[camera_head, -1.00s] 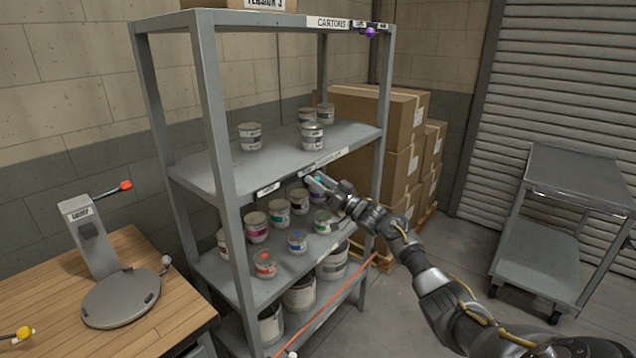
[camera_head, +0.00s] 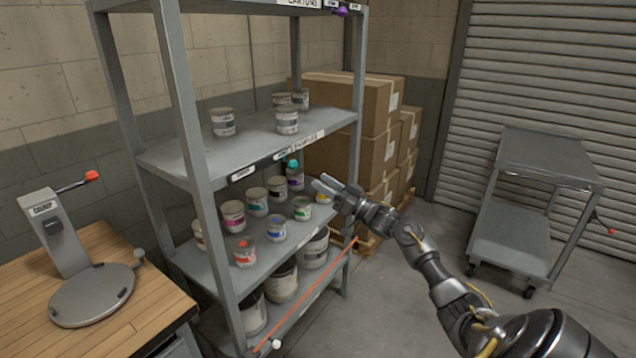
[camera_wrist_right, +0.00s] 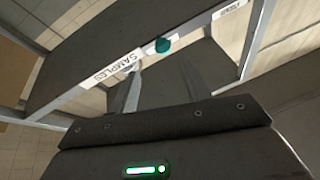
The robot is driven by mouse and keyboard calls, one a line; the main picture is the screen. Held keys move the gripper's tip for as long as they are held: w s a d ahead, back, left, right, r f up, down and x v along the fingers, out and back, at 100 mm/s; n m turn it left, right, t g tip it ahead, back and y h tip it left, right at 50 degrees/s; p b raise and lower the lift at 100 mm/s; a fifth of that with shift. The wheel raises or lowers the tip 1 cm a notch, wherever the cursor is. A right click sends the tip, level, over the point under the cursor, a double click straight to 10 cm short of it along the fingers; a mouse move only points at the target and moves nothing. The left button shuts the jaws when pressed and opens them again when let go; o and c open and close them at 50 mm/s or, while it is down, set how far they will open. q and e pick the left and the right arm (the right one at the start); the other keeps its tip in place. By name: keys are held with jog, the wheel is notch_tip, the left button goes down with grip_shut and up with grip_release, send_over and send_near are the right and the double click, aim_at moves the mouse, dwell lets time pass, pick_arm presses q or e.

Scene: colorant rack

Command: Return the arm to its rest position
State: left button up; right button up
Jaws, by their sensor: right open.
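My right gripper (camera_head: 322,186) is in front of the rack's middle opening, at the right end of the can shelf. In the right wrist view its two fingers (camera_wrist_right: 160,95) stand apart with nothing between them. My right arm reaches in from the lower right of the head view. My left gripper is not in view.
A wooden bench (camera_head: 130,325) with a grey stand (camera_head: 92,295) is at the left. Cardboard boxes (camera_head: 345,105) stand behind the rack. A grey cart (camera_head: 545,165) is at the right. An orange bar (camera_head: 310,292) slants along the rack's front. Open floor lies between rack and cart.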

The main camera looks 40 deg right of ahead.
dwell(0.6)
